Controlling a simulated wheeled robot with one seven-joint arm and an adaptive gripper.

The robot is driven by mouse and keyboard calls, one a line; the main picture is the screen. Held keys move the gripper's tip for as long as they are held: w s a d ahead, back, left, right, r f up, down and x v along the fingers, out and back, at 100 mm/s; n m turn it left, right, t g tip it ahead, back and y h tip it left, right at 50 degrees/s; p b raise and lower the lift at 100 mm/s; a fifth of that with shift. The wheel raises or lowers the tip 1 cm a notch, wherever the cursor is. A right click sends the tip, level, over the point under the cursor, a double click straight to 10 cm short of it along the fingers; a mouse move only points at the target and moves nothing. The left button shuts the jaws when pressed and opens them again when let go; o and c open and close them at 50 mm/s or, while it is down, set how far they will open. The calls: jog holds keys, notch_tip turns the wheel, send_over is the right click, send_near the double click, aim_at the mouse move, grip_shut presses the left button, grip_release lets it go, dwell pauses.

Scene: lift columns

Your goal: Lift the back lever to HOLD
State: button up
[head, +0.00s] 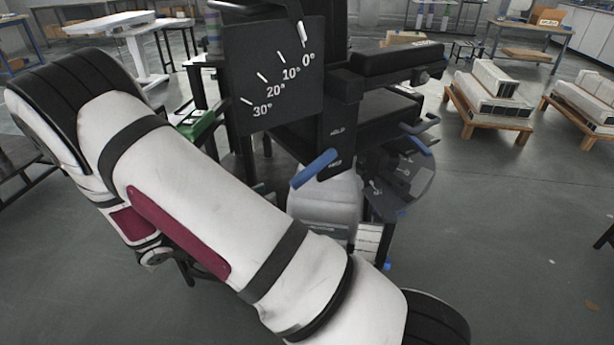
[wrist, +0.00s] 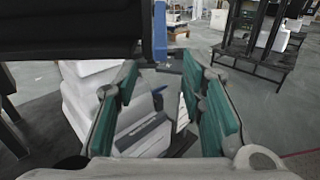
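In the head view a blue lever (head: 315,168) sticks out, tilted, from the side of a black chair-like rig (head: 336,130). A HOLD mark is printed above it, and a second small mark sits by it. A second blue handle (head: 415,143) shows farther right. In the wrist view my gripper (wrist: 162,76) is open, its two green-padded fingers apart with nothing between them. A blue upright bar (wrist: 160,32) stands beyond the fingertips near the top; I cannot tell which blue part it is. My gripper is not clearly visible in the head view.
A black angle plate (head: 272,75) marked 0° to 30° stands above the lever. Black padding (wrist: 70,28) fills the wrist view's upper left. Pale stacked shapes (wrist: 95,90) lie below it. Pallets with white blocks (head: 490,100) stand right; open floor (head: 520,230) lies front right.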

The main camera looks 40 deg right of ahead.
aim_at(309, 177)
jog(key=d, duration=0.4)
jog(key=s+d+b, duration=0.1)
jog(key=d, duration=0.4)
jog(key=d+b, duration=0.1)
jog(key=d, duration=0.3)
jog(key=shift+s+d, duration=0.35)
grip_shut()
